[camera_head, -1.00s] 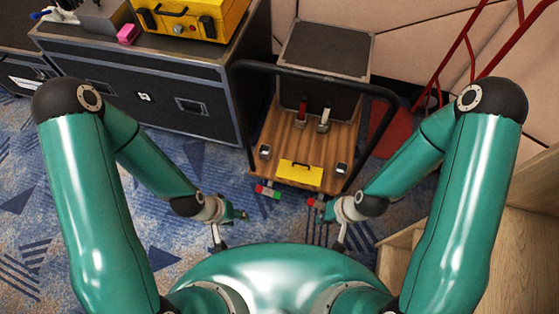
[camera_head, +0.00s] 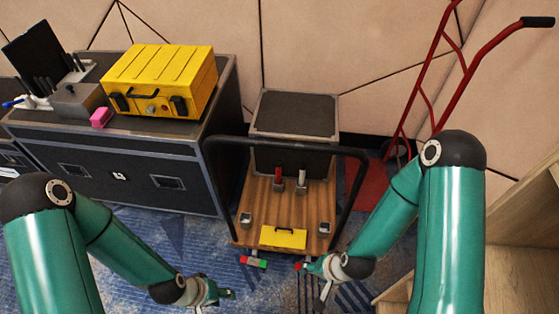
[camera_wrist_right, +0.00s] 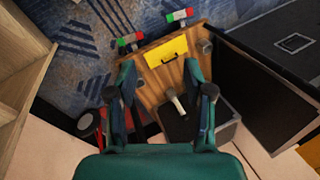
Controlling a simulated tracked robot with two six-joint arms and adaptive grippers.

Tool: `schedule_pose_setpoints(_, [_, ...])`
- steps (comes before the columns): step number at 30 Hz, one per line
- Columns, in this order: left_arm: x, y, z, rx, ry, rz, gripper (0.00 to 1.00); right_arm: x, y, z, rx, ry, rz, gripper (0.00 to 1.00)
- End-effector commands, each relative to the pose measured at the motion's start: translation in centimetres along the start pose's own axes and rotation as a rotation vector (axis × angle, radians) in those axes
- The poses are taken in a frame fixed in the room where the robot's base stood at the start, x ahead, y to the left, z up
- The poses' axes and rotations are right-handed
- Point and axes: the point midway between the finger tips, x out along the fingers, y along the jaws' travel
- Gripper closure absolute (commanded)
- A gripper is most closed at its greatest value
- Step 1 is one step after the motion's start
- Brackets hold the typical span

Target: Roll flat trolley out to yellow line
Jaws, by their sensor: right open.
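The flat trolley (camera_head: 262,205) has a wooden deck and a black hoop handle (camera_head: 345,150). It stands against the side of a large black case and carries a dark box (camera_head: 294,115) at its back. In the right wrist view its deck (camera_wrist_right: 150,85) shows past the fingers. Two red-and-green pieces sit at its near edge, the left one (camera_head: 253,262) clear in the head view. My right gripper (camera_head: 314,270) is open and empty near the right one; it also shows in the wrist view (camera_wrist_right: 166,90). My left gripper (camera_head: 216,293) is left of the trolley's near edge, its fingers too small to judge. No yellow line shows.
A yellow toolbox (camera_head: 160,85) and a pink block (camera_head: 102,117) sit on the large black case (camera_head: 115,165). A red hand truck (camera_head: 415,75) leans at right. Wooden shelving (camera_head: 525,240) closes the right side. Blue carpet (camera_head: 150,230) lies in front.

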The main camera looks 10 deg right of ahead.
Motion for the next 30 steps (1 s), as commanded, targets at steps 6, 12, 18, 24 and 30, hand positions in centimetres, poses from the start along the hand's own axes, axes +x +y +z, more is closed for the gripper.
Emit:
schedule_pose_setpoints(6, [4.6, -1.6, 0.0, 0.000, -0.001, 0.000, 0.60, -1.6, -2.5, -9.7, 0.321, 0.369, -0.138, 0.48])
schedule_pose_setpoints(12, [10.1, -3.6, -0.1, 0.000, 0.000, 0.000, 0.60, -4.6, -6.0, -15.0, 0.455, 0.612, -0.356, 0.48])
schedule_pose_setpoints(18, [16.9, -6.1, -0.1, 0.000, 0.000, 0.000, 0.60, -9.0, -9.8, -17.1, 0.531, 0.797, -0.655, 0.48])
schedule_pose_setpoints(24, [23.6, -8.5, -0.1, 0.000, 0.000, 0.000, 0.60, -13.1, -12.2, -15.5, 0.532, 0.887, -0.935, 0.48])
schedule_pose_setpoints(30, [29.3, -10.6, -0.2, 0.000, 0.000, 0.000, 0.60, -15.5, -13.2, -11.9, 0.483, 0.891, -1.149, 0.48])
